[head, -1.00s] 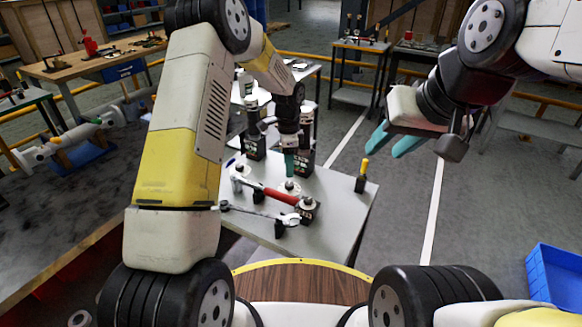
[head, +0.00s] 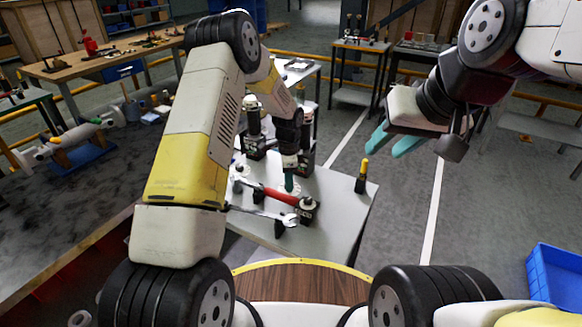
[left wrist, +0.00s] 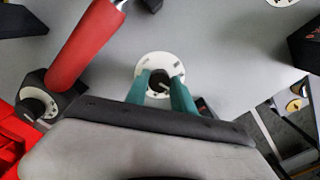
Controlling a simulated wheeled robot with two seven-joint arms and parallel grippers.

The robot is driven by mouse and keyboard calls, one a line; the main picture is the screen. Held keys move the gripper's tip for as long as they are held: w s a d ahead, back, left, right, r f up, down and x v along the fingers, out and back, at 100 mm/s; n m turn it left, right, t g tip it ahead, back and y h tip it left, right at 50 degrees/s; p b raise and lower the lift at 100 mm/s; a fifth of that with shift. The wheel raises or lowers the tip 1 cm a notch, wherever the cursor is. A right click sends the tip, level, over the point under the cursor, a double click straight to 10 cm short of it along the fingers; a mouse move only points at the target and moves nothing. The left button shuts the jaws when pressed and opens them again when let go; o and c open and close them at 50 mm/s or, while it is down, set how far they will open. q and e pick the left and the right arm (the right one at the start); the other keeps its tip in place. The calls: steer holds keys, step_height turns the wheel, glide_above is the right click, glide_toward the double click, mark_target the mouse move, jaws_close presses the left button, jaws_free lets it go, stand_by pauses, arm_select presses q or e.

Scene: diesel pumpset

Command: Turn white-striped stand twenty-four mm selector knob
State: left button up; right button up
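A black selector knob (left wrist: 158,84) on a round white dial plate (left wrist: 150,64) is on the grey table in the left wrist view. My left gripper (left wrist: 160,76) has its teal fingers on either side of this knob; they look apart, and I cannot tell if they touch it. In the head view the left gripper (head: 289,186) points down at the table, largely hiding the knob. A second dial knob (left wrist: 35,104) sits on a dark stand at the left. I cannot make out white stripes on either mount. My right gripper (head: 382,151) is open and empty, high above the floor.
A red-handled tool (head: 284,198) and a silver wrench (head: 268,215) lie close beside the left gripper. A yellow-topped screwdriver (head: 363,176) stands at the table's right edge. Black stands are at the back. The table's front right (head: 335,220) is clear.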

arm_select(q)
jaws_close()
steer(key=shift+n, duration=0.3)
steer(key=n, duration=1.3)
stand_by(0.3)
steer(key=o, duration=0.7)
jaws_free()
steer(key=shift+s, duration=0.1)
